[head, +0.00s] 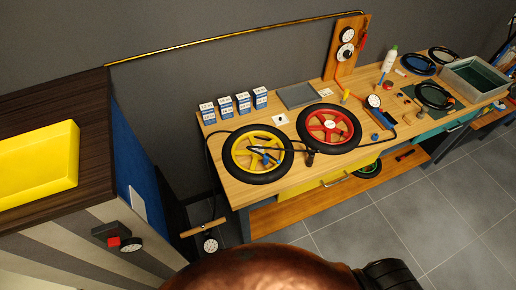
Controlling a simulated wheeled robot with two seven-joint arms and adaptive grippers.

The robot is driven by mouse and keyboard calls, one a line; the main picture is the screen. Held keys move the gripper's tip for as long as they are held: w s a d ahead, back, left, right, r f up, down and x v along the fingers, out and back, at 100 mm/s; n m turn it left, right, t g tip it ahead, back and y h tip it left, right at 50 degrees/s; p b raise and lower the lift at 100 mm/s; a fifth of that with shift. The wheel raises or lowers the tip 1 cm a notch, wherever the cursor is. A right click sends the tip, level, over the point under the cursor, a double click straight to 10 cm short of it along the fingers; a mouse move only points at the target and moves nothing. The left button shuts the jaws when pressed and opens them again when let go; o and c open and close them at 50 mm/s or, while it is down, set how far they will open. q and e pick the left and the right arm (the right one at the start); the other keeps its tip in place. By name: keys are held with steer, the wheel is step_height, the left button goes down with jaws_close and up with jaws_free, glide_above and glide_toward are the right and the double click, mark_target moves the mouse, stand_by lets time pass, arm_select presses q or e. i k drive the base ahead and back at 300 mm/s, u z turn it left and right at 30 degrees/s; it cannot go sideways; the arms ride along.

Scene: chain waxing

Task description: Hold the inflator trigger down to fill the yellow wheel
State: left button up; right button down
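The yellow wheel (238,157) has a black tyre and lies flat on the left part of the wooden workbench. A small blue and dark item lies over its hub; it is too small to make out. A thin black hose runs across the wheel to a small dark piece (310,158) at its right, perhaps a hose end. A round white gauge (374,101) with an orange hose stands further right on the bench. Neither of my grippers shows in the head view.
A red wheel (328,125) lies right of the yellow one. Several small blue-white boxes (243,103) and a grey tray (297,95) stand behind. A wooden panel with dials (346,62) rises at the back. A cabinet with a yellow tray (35,160) fills the left.

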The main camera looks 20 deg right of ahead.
mark_target(386, 114)
steer(key=z, duration=1.55)
steer(key=i, duration=0.2)
steer(key=z, duration=0.3)
